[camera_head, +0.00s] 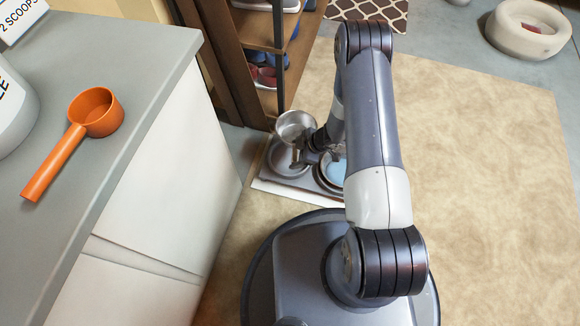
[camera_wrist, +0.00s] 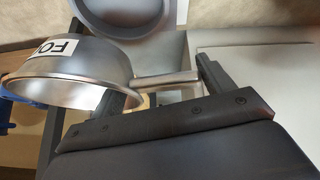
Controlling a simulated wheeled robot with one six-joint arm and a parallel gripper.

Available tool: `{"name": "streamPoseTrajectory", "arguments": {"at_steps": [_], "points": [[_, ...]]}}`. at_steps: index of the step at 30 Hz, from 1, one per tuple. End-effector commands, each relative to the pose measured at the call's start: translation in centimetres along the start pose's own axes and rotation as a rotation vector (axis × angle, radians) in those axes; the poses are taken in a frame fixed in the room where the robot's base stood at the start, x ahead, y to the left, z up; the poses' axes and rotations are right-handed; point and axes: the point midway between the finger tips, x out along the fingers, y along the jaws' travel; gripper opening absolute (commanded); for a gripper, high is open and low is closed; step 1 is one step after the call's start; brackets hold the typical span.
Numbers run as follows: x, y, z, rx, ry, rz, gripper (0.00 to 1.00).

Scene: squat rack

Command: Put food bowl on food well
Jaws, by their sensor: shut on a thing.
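The food bowl (camera_head: 296,122) is a shiny metal bowl, tilted, above the left side of a low feeder stand. In the wrist view the bowl (camera_wrist: 75,72) carries a white label starting "FO" and has a short metal handle. My gripper (camera_head: 302,154) is shut on that handle, which lies between the dark fingers (camera_wrist: 165,86) in the wrist view. The food well (camera_head: 284,160) is the round recess on the left of the stand, just below the bowl and partly hidden by the gripper. The gap between bowl and well is hard to judge.
A bowl with a light blue inside (camera_head: 335,170) sits in the stand's right side, partly behind my arm. A wooden shoe rack (camera_head: 262,45) stands close behind the stand. A white cabinet (camera_head: 160,170) with an orange scoop (camera_head: 95,112) on top is left. The carpet right is clear.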

Motion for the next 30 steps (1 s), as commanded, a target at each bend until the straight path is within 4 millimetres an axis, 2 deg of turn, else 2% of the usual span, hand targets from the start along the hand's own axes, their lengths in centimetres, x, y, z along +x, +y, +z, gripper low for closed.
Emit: {"name": "streamPoseTrajectory", "arguments": {"at_steps": [1,3,11,18,30], "points": [[2.0,-1.0,1.1,-0.037,0.006,-0.021,0.08],[3.1,-1.9,1.7,-0.082,0.014,-0.044,0.08],[5.5,-3.3,3.1,-0.141,0.023,-0.073,0.08],[9.1,-3.9,5.5,-0.140,0.022,-0.072,0.08],[12.7,-4.3,7.8,-0.138,0.022,-0.071,0.08]]}}
